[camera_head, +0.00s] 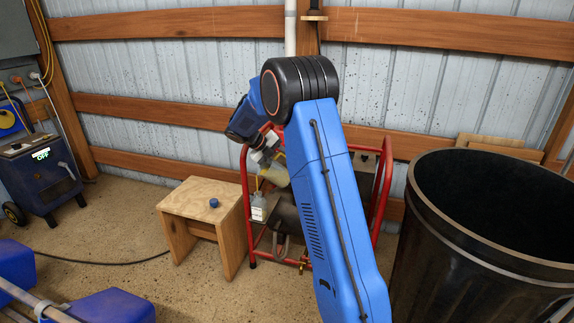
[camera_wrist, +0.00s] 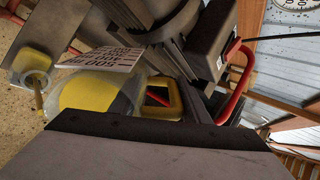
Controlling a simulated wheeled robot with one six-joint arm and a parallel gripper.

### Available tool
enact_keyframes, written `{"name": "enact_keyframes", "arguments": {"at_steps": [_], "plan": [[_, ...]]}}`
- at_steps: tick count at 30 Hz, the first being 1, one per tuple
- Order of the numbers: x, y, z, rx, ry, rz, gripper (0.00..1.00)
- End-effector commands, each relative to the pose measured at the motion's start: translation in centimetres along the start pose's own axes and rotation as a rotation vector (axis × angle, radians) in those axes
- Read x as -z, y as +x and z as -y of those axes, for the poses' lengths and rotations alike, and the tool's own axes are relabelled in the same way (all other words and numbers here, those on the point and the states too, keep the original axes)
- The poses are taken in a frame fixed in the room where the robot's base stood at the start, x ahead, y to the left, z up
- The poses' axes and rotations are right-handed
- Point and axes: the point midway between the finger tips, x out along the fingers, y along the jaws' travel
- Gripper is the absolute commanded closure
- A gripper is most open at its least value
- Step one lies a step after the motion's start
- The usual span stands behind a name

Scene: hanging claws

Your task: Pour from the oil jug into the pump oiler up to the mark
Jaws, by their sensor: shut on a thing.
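My gripper (camera_head: 266,155) is shut on the oil jug (camera_head: 276,176), a pale translucent vessel holding yellow oil. The jug is tilted, and a thin yellow stream runs from its lower left end toward the pump oiler (camera_head: 258,207) below. The oiler is a small pale container with a white label, upright beside the stool. In the wrist view the jug (camera_wrist: 98,92) shows yellow oil inside, and a yellow stream lies over the round opening of the oiler (camera_wrist: 34,62). A white label with printed figures shows between them. The oiler's level against its mark is too small to read.
A red-framed machine (camera_head: 246,190) is behind and around the oiler. A large black bin (camera_head: 480,240) stands at the right. A blue welder-like box (camera_head: 40,170) stands far left.

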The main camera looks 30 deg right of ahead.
Motion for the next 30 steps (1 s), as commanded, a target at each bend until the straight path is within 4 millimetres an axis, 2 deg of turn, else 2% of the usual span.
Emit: {"name": "enact_keyframes", "arguments": {"at_steps": [30], "plan": [[-0.03, -0.38, -0.05, 0.073, -0.001, 0.005, 1.00]]}}
